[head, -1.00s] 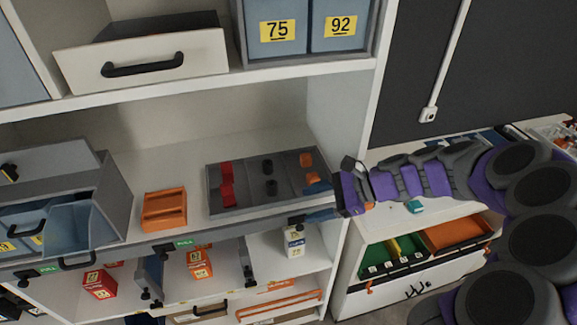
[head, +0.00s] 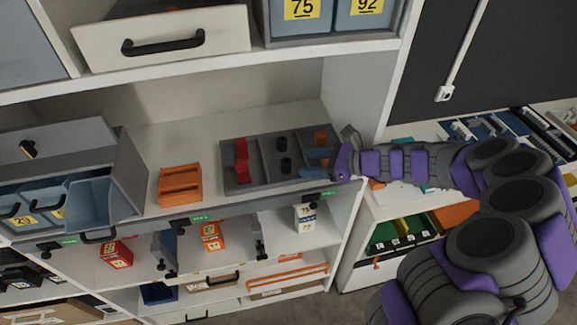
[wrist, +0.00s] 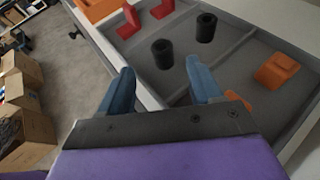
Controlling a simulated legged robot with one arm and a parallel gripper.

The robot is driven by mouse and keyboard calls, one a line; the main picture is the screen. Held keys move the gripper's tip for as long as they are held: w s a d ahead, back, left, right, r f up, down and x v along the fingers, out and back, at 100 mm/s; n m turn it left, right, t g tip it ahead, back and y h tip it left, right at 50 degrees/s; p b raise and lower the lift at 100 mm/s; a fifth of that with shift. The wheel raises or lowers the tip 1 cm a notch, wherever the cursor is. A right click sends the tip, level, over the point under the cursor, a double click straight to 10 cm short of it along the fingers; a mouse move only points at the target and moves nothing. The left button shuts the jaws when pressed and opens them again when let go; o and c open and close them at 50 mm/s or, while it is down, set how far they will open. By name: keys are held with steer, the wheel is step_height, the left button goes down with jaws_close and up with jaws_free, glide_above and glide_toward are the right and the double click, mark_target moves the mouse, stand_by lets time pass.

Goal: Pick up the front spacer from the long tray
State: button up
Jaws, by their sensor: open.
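The long tray (head: 236,189) is grey and divided into compartments, lying on the middle shelf. Two black, hollow, cylindrical spacers stand upright in its middle compartment. The front spacer (head: 286,166) is nearer the shelf edge; the rear spacer (head: 282,145) is behind it. In the wrist view the front spacer (wrist: 162,54) shows ahead of the gap between my blue fingers, and the rear spacer (wrist: 206,27) is beyond to the right. My gripper (head: 306,163) is open and empty, at the tray's right part. It also shows in the wrist view (wrist: 161,68), apart from the spacer.
Red parts (head: 241,162) lie in the tray's left compartment and orange parts (head: 320,138) in the right one. Tray walls and dividers are close to my fingers. An orange holder (head: 180,185) stands left of the tray. The shelf above (head: 200,75) overhangs; a side panel (head: 352,95) is at right.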

mark_target(290, 162)
steer(key=x, duration=0.2)
steer(key=shift+a, duration=0.45)
steer(key=shift+w+a+f+b, duration=0.4)
steer(key=shift+w+a+f, duration=0.3)
steer(key=shift+a+f, duration=0.1)
steer(key=shift+w+a+f, duration=0.1)
steer(key=shift+a+f, duration=0.05)
steer(key=shift+a, duration=0.85)
steer(key=shift+c, duration=1.1)
steer(key=shift+d, duration=0.45)
steer(key=c, duration=0.5)
steer(key=shift+d, duration=0.1)
steer(key=shift+c, duration=1.9)
steer(key=shift+a, duration=0.4)
